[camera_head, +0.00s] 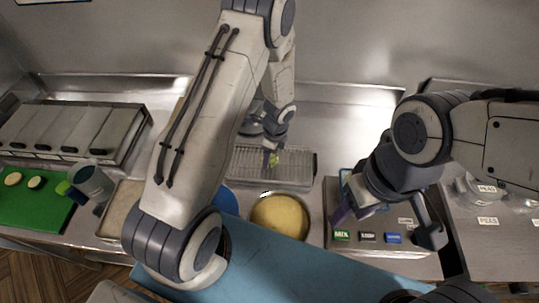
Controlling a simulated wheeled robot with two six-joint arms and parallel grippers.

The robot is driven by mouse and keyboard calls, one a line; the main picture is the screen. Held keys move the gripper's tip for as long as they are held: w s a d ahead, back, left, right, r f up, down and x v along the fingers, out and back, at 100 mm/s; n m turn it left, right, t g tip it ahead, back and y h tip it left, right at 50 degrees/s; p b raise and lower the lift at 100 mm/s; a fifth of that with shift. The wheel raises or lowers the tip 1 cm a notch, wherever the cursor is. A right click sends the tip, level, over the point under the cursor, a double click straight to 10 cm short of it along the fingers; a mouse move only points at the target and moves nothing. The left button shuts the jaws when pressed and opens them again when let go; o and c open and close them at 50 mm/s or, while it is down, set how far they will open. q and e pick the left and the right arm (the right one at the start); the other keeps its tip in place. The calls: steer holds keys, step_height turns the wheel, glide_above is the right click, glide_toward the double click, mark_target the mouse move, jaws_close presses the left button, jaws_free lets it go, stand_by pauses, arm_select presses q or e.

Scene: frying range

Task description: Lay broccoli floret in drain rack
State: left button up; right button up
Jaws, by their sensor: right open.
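The drain rack (301,166) is a metal wire grid in a shallow tray at the middle of the counter. A small green piece, which looks like the broccoli floret (273,160), shows at the rack's middle, right below the tip of my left gripper (271,149). The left gripper points down over the rack; its fingers are small and partly hidden, so I cannot tell whether they hold the floret or whether it touches the wires. My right gripper (388,226) is open, its fingers spread to either side above a panel with labelled buttons.
A round pan of yellow contents (280,216) stands in front of the rack. The button panel (332,228) lies right of it. A green board (30,205) with pale slices, a grey cup (92,181) and lidded bins (75,125) are at left. Labelled containers stand far right.

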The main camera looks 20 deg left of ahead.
arm_select(q)
steer(key=o, duration=1)
steer(key=shift+o, duration=0.2)
steer(key=shift+r, duration=0.1)
step_height(320, 180, up, 10)
steer(key=d+b, duration=0.1)
steer(key=shift+d, duration=0.15)
steer(key=shift+r, duration=0.1)
